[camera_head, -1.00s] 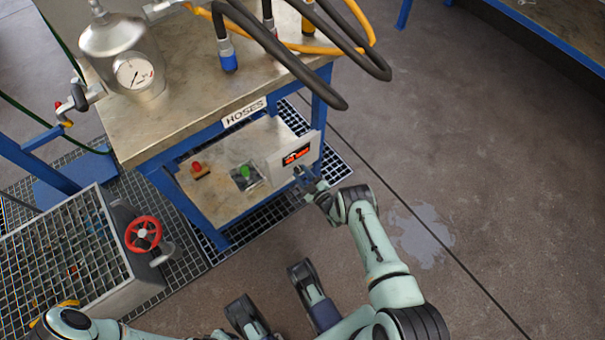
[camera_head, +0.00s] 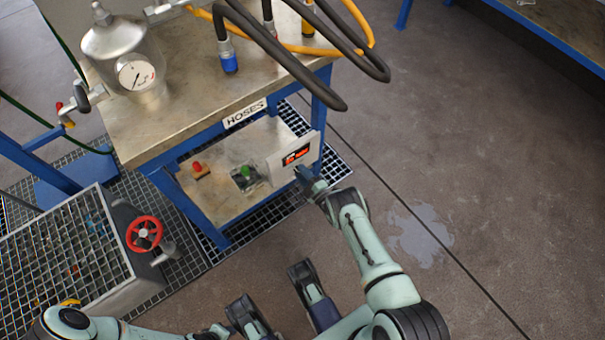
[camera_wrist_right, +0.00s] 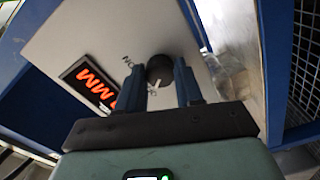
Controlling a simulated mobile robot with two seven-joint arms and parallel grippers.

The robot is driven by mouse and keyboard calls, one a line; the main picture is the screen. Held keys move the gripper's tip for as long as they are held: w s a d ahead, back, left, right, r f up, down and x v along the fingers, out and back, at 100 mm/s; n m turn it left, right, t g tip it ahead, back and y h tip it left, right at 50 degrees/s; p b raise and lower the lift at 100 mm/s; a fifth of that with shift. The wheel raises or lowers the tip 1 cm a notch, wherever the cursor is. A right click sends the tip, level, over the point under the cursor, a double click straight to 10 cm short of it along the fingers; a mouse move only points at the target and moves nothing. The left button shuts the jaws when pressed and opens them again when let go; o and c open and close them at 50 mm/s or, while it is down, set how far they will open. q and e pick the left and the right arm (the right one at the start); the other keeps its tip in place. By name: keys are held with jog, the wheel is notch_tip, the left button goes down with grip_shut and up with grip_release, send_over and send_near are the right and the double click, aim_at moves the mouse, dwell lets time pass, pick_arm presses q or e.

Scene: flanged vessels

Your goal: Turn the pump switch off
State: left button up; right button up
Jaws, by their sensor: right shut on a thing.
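The pump switch is a round black knob (camera_wrist_right: 160,70) with a white mark, on a pale panel (camera_wrist_right: 110,35). Small lettering stands beside the knob, partly hidden by a finger. In the head view the panel (camera_head: 281,166) is the front of a box on the cart's lower shelf, and my gripper hides the knob. My right gripper (camera_head: 299,172) is at the panel; in the right wrist view its two dark fingers (camera_wrist_right: 160,85) are shut on the knob, one on each side.
A lit red display (camera_wrist_right: 92,85) is on the panel beside the knob. The cart (camera_head: 170,115) carries hoses and a gauged vessel (camera_head: 122,60) on top. Green (camera_head: 245,170) and red (camera_head: 197,166) buttons are on the lower shelf. A red handwheel (camera_head: 144,233) stands left.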

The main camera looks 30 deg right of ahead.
jog(key=shift+s+d+f, duration=0.1)
jog(key=shift+s+d, duration=0.05)
dwell(0.3)
jog(key=o, duration=1)
jog(key=shift+o, duration=0.2)
pick_arm(q)
jog(key=w+d+r+t+p, duration=0.1)
jog(key=w+r+t+p, duration=0.2)
jog(key=w+r, duration=0.4)
jog(key=shift+w+d+p, duration=0.15)
jog(key=shift+w+p, duration=0.45)
jog(key=shift+p, duration=0.1)
pick_arm(e)
jog(key=s, duration=1.3)
jog(key=shift+s+d, duration=0.15)
jog(key=shift+d, duration=0.3)
pick_arm(q)
jog(key=shift+r, duration=0.1)
